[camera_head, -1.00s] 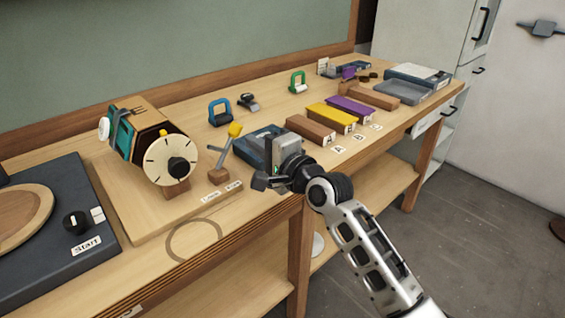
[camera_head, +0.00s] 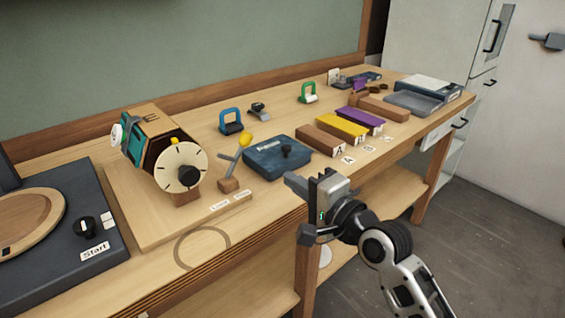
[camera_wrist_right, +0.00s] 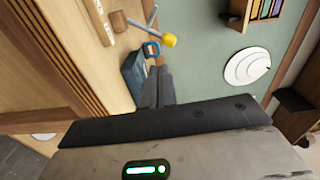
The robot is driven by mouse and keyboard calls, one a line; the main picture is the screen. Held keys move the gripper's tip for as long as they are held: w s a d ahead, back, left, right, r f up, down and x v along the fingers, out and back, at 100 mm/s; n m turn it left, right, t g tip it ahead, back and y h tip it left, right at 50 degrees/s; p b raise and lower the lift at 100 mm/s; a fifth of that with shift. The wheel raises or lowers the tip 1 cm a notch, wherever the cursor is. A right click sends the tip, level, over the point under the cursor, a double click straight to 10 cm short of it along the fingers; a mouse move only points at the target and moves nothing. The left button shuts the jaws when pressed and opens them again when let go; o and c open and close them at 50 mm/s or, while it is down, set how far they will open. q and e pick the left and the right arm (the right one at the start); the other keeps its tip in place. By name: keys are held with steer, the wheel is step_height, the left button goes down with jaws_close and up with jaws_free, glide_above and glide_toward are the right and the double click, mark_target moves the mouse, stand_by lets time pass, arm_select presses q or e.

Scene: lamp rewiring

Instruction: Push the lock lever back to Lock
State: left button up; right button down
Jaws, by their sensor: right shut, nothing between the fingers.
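The lock lever (camera_head: 238,163) is a grey bar with a yellow knob (camera_head: 246,140) on a small wooden block (camera_head: 228,185). It leans to the right in the head view. Two small white labels (camera_head: 230,200) lie in front of it, too small to read surely. In the wrist view the yellow knob (camera_wrist_right: 169,40) shows beyond my fingers. My right gripper (camera_head: 293,181) is shut and empty, off the table's front edge, to the right of the lever and apart from it. Its dark fingers also show in the wrist view (camera_wrist_right: 156,90). My left gripper is out of view.
A dial device (camera_head: 165,160) stands left of the lever. A blue box (camera_head: 272,160) with a black knob sits to its right, behind my gripper. A blue padlock (camera_head: 231,122) stands behind.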

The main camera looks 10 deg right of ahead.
steer(key=s+d+f+n+g+h, duration=0.2)
steer(key=s+f+n, duration=0.5)
steer(key=s+f, duration=0.4)
steer(key=s+d+f+n+g+h, duration=0.2)
steer(key=s+d+f+n+h, duration=0.2)
steer(key=s+f, duration=0.7)
step_height(320, 180, down, 3)
steer(key=n, duration=0.2)
steer(key=shift+s+d+f+n+g, duration=0.2)
steer(key=shift+s+n+g, duration=0.1)
steer(key=shift+n, duration=0.1)
steer(key=shift+a, duration=0.1)
